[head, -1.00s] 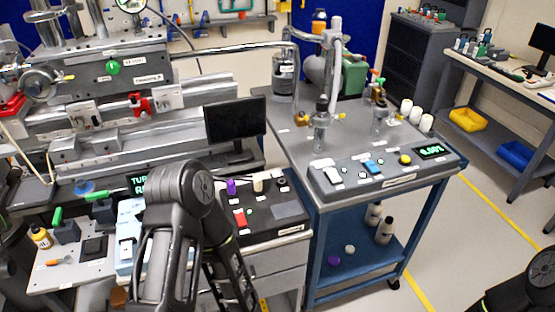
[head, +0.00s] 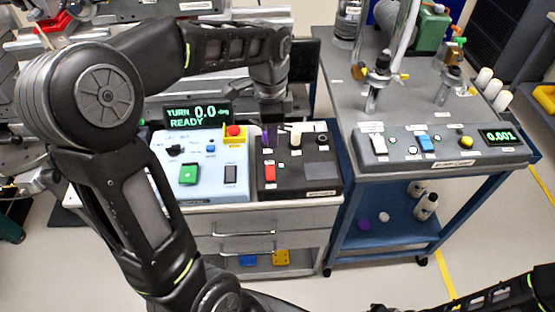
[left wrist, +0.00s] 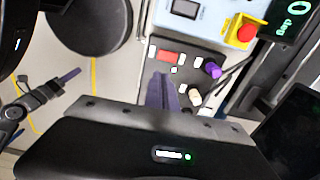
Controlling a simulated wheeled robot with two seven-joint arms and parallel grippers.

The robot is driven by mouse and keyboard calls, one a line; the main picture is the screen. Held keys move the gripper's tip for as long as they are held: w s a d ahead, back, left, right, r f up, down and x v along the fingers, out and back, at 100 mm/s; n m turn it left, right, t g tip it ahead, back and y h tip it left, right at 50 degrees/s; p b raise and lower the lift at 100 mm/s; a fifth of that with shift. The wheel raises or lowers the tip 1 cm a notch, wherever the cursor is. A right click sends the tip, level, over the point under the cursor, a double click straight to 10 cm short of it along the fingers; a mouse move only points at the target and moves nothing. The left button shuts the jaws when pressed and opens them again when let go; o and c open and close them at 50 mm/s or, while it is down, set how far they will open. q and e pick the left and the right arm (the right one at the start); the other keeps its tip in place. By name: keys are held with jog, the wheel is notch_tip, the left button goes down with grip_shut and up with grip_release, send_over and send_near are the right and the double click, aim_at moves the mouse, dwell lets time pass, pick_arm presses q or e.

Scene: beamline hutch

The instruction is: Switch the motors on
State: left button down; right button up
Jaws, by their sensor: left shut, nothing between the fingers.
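A black control panel (head: 320,178) stands on the bench. It carries a red rocker switch (head: 270,173), a purple knob (head: 265,138) and a cream knob (head: 295,137). The red switch (left wrist: 170,58), purple knob (left wrist: 211,69) and cream knob (left wrist: 195,97) also show in the left wrist view. My left gripper (left wrist: 161,78) is shut and empty above this panel, its fingers pointing toward the red switch; I cannot tell the exact gap. In the head view its fingers are mostly hidden by my wrist. The panel's labels are too small to read. My right gripper (left wrist: 65,77) seems to show at the left wrist view's left edge.
A grey console (head: 445,156) stands on the blue cart to the right.

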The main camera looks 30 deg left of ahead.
aim_at(269, 176)
pick_arm(q)
jog(key=shift+s+a+r, duration=0.1)
jog(key=shift+a+r, duration=0.2)
jog(key=shift+r, duration=0.2)
jog(key=shift+s+a+r, duration=0.1)
jog(key=shift+a+r, duration=0.15)
jog(key=shift+r, duration=0.2)
jog(key=shift+f, duration=0.1)
notch_tip(269, 176, down, 14)
jog(key=shift+r+p, duration=0.1)
jog(key=shift+p, duration=0.85)
